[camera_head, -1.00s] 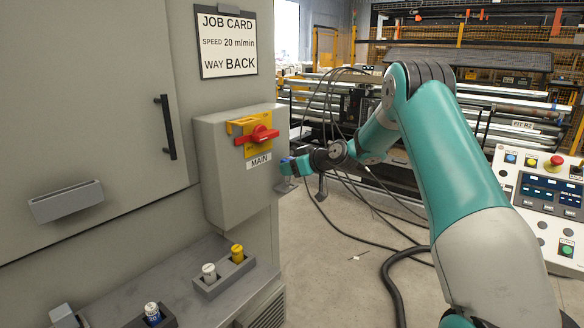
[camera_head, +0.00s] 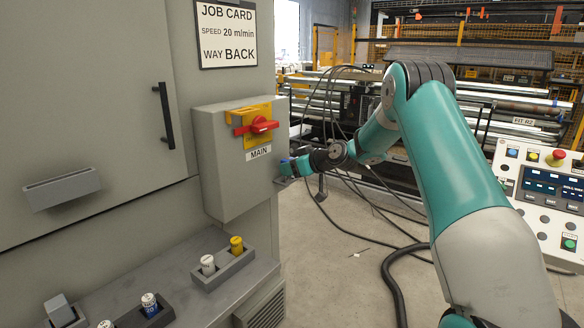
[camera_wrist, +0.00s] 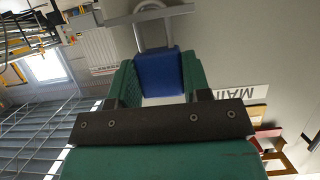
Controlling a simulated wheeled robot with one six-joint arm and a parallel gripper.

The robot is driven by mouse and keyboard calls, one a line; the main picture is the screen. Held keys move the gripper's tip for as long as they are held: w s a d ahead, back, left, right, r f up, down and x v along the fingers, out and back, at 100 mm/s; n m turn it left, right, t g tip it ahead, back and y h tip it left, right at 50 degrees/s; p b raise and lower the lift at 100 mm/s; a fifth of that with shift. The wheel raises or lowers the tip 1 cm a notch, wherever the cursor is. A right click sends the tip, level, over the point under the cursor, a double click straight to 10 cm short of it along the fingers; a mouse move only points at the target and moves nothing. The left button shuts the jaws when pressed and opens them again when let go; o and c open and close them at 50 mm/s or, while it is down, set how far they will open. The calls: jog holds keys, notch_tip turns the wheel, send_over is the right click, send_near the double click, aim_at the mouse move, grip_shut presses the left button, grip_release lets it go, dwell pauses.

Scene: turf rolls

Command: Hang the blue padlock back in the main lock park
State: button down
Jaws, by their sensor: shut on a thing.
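My gripper (camera_wrist: 157,80) is shut on the blue padlock (camera_wrist: 161,72), with a green finger on each side of its body. The padlock's metal shackle (camera_wrist: 138,36) points away from my gripper, close to a light grey bracket (camera_wrist: 180,11). I cannot tell whether the shackle is around the bracket or only beside it. In the head view my gripper (camera_head: 293,167) is at the right side of the grey MAIN switch box (camera_head: 222,165). There the padlock is small and mostly hidden. The bracket (camera_head: 283,180) sticks out from the box's side.
A red rotary switch (camera_head: 262,125) on a yellow plate is on the box front. White and yellow cylinders stand in grey holders (camera_head: 223,270) on the ledge below. Black cables (camera_head: 390,275) hang behind my arm. A control panel (camera_head: 545,200) is at the right.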

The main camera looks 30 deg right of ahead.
jog(key=shift+f+b, duration=1.05)
jog(key=shift+f, duration=0.15)
jog(key=shift+c, duration=2.4)
grip_release()
jog(key=shift+f, duration=0.1)
jog(key=b+v, duration=0.3)
jog(key=v, duration=1.4)
jog(key=shift+s+d+r, duration=0.15)
jog(key=shift+s+r, duration=0.05)
jog(key=shift+r, duration=0.1)
